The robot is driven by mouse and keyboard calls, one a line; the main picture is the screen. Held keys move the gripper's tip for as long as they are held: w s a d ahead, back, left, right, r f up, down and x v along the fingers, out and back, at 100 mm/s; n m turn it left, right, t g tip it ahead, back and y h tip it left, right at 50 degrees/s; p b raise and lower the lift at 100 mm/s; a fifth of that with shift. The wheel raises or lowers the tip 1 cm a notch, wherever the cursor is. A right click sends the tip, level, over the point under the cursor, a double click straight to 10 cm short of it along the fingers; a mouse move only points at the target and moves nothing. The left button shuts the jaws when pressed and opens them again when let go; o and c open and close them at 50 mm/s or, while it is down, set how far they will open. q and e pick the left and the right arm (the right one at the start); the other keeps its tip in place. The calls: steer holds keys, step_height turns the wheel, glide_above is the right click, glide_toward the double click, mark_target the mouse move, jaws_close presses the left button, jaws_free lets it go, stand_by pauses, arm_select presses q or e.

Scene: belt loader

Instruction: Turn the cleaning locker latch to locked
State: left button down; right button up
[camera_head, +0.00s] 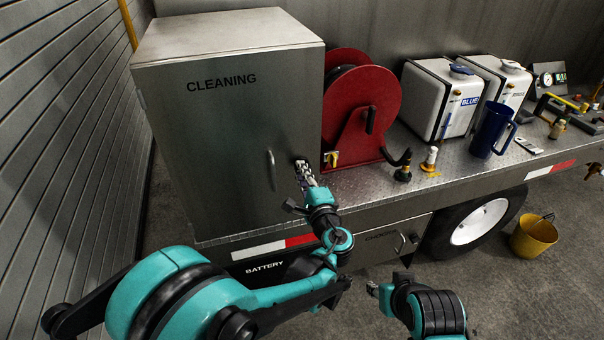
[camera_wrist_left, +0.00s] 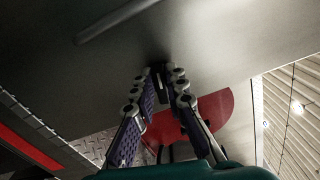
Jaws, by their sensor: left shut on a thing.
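The cleaning locker (camera_head: 215,130) is a grey metal box marked CLEANING at the left of the deck, its door closed. A vertical bar handle (camera_head: 271,170) is on its door; the bar also crosses the upper left of the left wrist view (camera_wrist_left: 118,20). My left gripper (camera_head: 301,166) is at the door's right side, just right of the handle. In the left wrist view its fingers (camera_wrist_left: 160,74) close on a small dark piece at the door, which I take as the latch. The fingers mostly hide the latch, so its angle cannot be told. My right gripper (camera_head: 374,288) is low in front of the deck, away from the locker.
A red hose reel (camera_head: 352,125) stands close right of the locker. White tanks (camera_head: 430,98), a blue jug (camera_head: 489,130) and small fittings stand farther right on the deck. A yellow bucket (camera_head: 534,236) is on the floor. A slatted wall (camera_head: 60,150) is at the left.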

arm_select(q)
steer(key=shift+f+n, duration=0.15)
steer(key=shift+n, duration=0.95)
steer(key=c, duration=1.5)
jaws_free()
steer(key=shift+c, duration=0.2)
steer(key=shift+s, duration=0.1)
steer(key=v, duration=0.7)
steer(key=shift+s, duration=0.15)
